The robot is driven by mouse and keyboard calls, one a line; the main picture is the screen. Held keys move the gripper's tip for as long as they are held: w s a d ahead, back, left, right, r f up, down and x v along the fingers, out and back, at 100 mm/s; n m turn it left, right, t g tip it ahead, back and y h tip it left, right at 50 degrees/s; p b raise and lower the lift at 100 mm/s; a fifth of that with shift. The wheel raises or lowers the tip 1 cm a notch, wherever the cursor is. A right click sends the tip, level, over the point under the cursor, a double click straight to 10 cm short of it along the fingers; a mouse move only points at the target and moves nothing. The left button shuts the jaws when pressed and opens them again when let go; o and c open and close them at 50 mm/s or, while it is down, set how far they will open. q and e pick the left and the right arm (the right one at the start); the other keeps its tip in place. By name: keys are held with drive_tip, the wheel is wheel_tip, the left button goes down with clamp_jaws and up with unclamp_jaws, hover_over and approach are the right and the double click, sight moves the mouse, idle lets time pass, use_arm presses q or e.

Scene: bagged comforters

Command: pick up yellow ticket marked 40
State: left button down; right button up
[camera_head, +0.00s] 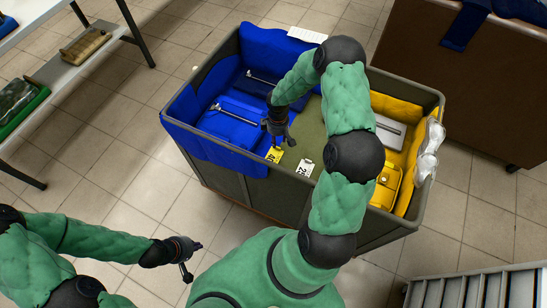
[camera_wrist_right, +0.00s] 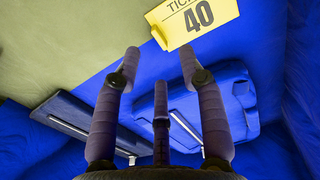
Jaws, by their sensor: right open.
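The yellow ticket marked 40 (camera_head: 274,155) lies at the front of the bin, by the edge of the blue lining. In the right wrist view the ticket (camera_wrist_right: 175,25) is at the top, with "40" readable and its upper part cut off. My right gripper (camera_head: 281,140) is open and empty just behind the ticket in the head view. In the wrist view its spread fingers (camera_wrist_right: 160,58) point towards the ticket, with one fingertip near its lower edge; I cannot tell if they touch. My left gripper (camera_head: 188,262) is away at the lower left, outside the bin; its fingers are too small to judge.
The grey bin (camera_head: 225,184) has blue bagged items (camera_head: 232,118) at left and yellow ones (camera_head: 383,186) at right. A white ticket (camera_head: 305,168) lies right of the yellow one. A brown cart (camera_head: 430,60) stands behind right; a shelf (camera_head: 75,65) is at left.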

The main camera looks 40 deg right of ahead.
sight(278, 145)
wheel_tip(278, 145, down, 6)
drive_tip(key=shift+d+r+b, duration=0.1)
drive_tip(key=shift+d+b, duration=0.05)
drive_tip(key=shift+b, duration=1.1)
drive_tip(key=c, duration=0.8)
